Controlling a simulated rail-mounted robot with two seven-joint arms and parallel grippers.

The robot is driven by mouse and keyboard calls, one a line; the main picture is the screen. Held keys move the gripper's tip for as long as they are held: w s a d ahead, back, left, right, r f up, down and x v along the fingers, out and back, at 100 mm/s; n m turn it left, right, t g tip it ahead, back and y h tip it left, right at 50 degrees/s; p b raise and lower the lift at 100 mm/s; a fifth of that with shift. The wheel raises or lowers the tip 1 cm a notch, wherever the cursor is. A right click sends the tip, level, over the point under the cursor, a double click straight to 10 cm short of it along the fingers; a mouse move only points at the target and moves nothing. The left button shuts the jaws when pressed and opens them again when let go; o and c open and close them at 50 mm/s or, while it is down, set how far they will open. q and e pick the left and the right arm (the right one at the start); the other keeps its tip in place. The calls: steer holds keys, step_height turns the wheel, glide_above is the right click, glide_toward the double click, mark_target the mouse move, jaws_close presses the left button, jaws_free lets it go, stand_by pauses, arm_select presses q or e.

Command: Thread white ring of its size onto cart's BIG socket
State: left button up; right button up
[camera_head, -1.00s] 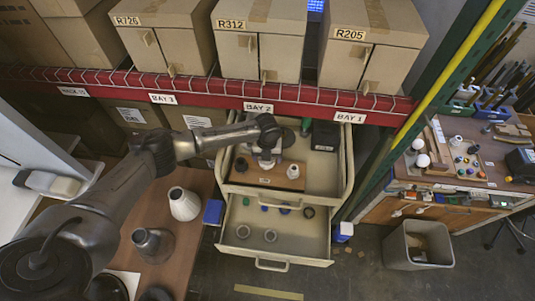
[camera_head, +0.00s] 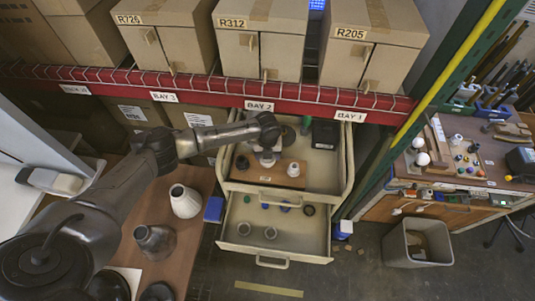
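The cart (camera_head: 340,190) has an upper tray holding a brown board (camera_head: 245,178), and an open lower drawer (camera_head: 310,240). A small white piece (camera_head: 293,170) stands on the board's right side. My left gripper (camera_head: 267,160) points down over the board, and the wrist covers much of it. The fingers are too small to tell whether they are open or hold a ring. The BIG socket cannot be made out. Two pale rings, a left one (camera_head: 244,229) and a right one (camera_head: 270,233), lie in the lower drawer with a dark ring (camera_head: 309,210). My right gripper is out of view.
A black box (camera_head: 325,134) stands in the upper tray's back right. A red shelf beam (camera_head: 210,108) runs behind the cart. A grey bin (camera_head: 415,243) stands at right.

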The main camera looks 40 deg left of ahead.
arm_select(q)
steer(key=shift+w+d+f+m+b, duration=0.15)
steer(key=shift+m+b, duration=0.3)
steer(key=shift+m, duration=0.55)
steer(key=m+b, duration=0.1)
steer(key=m, duration=0.3)
steer(key=shift+d+m, duration=0.1)
steer(key=shift+m, duration=0.4)
